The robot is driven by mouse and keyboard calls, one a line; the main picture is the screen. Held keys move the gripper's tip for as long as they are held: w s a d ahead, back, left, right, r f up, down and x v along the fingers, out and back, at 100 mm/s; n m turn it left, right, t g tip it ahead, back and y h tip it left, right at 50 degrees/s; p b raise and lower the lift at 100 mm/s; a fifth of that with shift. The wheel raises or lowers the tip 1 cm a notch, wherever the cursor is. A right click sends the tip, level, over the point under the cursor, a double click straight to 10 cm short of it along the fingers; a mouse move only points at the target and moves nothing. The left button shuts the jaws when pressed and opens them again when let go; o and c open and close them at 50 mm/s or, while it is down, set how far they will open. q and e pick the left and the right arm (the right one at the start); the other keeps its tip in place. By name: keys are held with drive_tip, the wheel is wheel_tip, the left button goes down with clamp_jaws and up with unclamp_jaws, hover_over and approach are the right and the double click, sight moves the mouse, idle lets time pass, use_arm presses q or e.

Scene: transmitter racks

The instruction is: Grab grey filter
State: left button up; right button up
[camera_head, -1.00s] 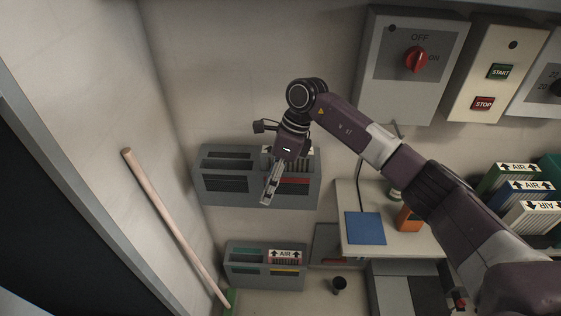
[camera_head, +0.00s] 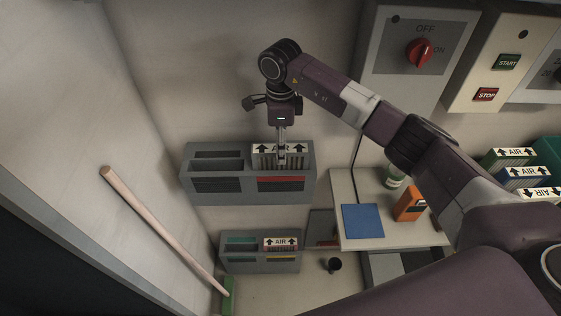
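A filter (camera_head: 264,161) with a white arrow-marked top and grey-looking ribs sits upright in the right slot of the upper grey wall rack (camera_head: 200,200). A red strip is below it. My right gripper (camera_head: 282,160) comes down from above, with its fingers at the middle of the filter's top edge. The fingers overlap the filter in this view and hide part of its label. They look narrow, and I cannot tell whether they grip it. My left gripper is not in view.
The rack's left slot is empty. A lower rack (camera_head: 228,264) holds another AIR filter (camera_head: 281,243). A table (camera_head: 345,188) at right carries a blue pad (camera_head: 362,221) and an orange box (camera_head: 408,204). A wooden pole (camera_head: 160,228) leans at left.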

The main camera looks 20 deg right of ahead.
sight(281, 166)
wheel_tip(281, 166, down, 2)
drive_tip(key=shift+w+f+p, duration=0.1)
drive_tip(key=shift+p, duration=0.45)
drive_tip(key=shift+f, duration=0.55)
drive_tip(key=c, duration=0.7)
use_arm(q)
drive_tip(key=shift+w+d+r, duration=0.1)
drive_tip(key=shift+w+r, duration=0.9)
use_arm(e)
clamp_jaws()
